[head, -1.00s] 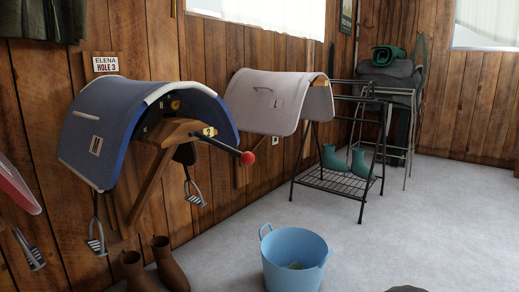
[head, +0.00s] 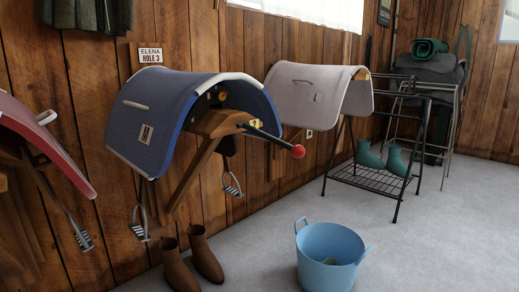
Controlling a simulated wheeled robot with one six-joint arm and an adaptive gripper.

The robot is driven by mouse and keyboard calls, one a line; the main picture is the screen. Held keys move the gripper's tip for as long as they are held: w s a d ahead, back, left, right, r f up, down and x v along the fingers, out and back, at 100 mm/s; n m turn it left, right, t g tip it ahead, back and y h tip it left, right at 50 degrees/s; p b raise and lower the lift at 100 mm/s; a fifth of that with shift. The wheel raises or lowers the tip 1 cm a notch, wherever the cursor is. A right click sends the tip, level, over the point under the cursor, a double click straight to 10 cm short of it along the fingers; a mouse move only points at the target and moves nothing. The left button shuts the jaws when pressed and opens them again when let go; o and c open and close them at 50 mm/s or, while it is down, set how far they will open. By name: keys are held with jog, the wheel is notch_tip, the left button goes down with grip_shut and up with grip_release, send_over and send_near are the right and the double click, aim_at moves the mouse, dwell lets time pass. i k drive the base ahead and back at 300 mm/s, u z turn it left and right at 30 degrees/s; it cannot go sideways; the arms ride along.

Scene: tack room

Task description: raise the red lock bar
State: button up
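In the head view, a dark lock bar with a red ball at its end (head: 298,151) sticks out from a wooden saddle rack (head: 222,123) on the wall. The bar slants slightly down toward the right. A small yellow tag (head: 255,122) sits along it. A blue saddle pad (head: 165,115) with white trim hangs over the rack, and stirrups hang below. My gripper is not in view, so nothing shows of its state.
A blue tub (head: 326,262) stands on the floor in front, and brown boots (head: 205,255) stand below the rack. A red pad (head: 40,138) hangs at left. A black metal stand (head: 375,180) with green boots is further right.

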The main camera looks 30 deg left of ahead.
aim_at(297, 151)
jog(key=k, duration=0.8)
jog(key=u, duration=1.05)
jog(key=i, duration=0.5)
jog(key=z, duration=1.4)
jog(key=k, duration=0.75)
jog(key=u, duration=1.05)
jog(key=i, duration=0.5)
jog(key=u, duration=0.05)
